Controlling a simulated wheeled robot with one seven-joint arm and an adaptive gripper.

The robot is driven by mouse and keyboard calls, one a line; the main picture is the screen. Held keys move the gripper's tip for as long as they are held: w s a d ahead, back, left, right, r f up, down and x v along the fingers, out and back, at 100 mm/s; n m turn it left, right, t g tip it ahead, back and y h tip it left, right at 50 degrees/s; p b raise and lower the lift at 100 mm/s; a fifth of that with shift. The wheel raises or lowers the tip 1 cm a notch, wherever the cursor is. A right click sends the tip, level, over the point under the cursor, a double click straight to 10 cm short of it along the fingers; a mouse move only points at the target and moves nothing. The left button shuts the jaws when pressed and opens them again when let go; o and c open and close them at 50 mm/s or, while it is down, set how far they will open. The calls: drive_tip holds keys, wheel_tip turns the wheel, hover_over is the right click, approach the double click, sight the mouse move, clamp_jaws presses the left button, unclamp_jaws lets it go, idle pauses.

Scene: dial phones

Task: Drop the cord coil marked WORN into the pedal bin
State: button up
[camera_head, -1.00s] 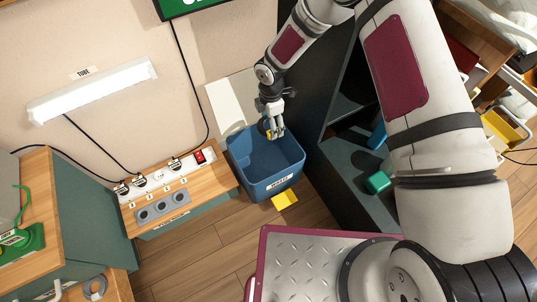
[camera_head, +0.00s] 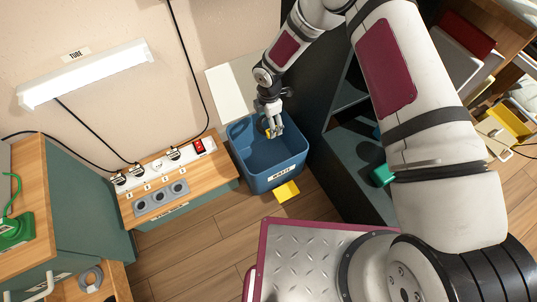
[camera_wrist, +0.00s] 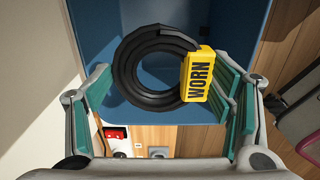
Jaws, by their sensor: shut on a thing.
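The black cord coil (camera_wrist: 128,68) with a yellow tag (camera_wrist: 197,75) reading WORN sits between my fingers in the wrist view. My gripper (camera_head: 274,130) is shut on it, the tag close to the right finger. In the head view the coil is small and partly covered by the fingers. The blue pedal bin (camera_head: 268,178) stands open on the floor, its pale lid (camera_head: 232,92) raised behind against the wall. Its yellow pedal (camera_head: 287,190) sticks out in front. My gripper and the coil are at the bin's mouth, with the blue interior below in the wrist view.
A wooden-topped bench with a power strip (camera_head: 160,162) and a grey socket block (camera_head: 160,198) adjoins the bin on the left. A dark shelf unit (camera_head: 323,110) with a green block (camera_head: 382,175) stands close on the right. A lit tube lamp (camera_head: 85,75) hangs on the wall.

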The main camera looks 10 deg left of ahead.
drive_tip(key=o, duration=1.3)
wheel_tip(320, 180, up, 12)
drive_tip(key=shift+r, duration=0.1)
